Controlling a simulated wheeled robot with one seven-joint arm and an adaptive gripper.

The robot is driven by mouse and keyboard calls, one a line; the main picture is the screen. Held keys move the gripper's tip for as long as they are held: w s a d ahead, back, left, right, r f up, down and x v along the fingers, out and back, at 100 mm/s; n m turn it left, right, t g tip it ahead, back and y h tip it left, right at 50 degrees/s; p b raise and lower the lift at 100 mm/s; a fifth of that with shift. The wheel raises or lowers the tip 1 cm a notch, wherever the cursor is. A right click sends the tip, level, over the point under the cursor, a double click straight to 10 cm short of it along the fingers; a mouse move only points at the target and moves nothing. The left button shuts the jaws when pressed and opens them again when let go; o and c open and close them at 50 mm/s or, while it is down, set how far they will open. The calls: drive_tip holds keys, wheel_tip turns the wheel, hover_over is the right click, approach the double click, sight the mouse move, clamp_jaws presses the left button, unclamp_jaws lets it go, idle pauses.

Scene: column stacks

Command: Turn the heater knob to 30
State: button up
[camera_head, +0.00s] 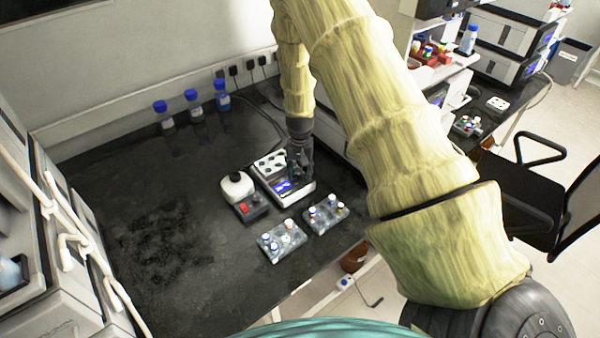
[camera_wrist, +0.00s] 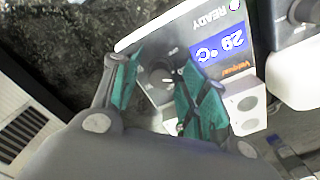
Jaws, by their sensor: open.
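The heater (camera_head: 289,199) is a white and dark block with a lit blue display on the black bench. In the wrist view its display (camera_wrist: 216,48) appears upside down and seems to read 29 °C, with the word READY beside it. The dark round heater knob (camera_wrist: 160,74) has a white mark and is partly hidden by a finger. My gripper (camera_wrist: 157,82) is open, its green-padded fingers on either side of the knob; I cannot tell whether they touch it. In the head view my gripper (camera_head: 299,160) points down over the heater's right part and hides the knob.
A white device with a red switch (camera_head: 242,196) stands close on the heater's left. Two tube racks (camera_head: 282,241) (camera_head: 326,214) sit in front. Several blue-capped bottles (camera_head: 193,106) stand along the back wall. The bench's left part is clear.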

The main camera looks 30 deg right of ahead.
sight(300, 173)
wheel_tip(300, 173, up, 12)
idle(0.6)
idle(0.4)
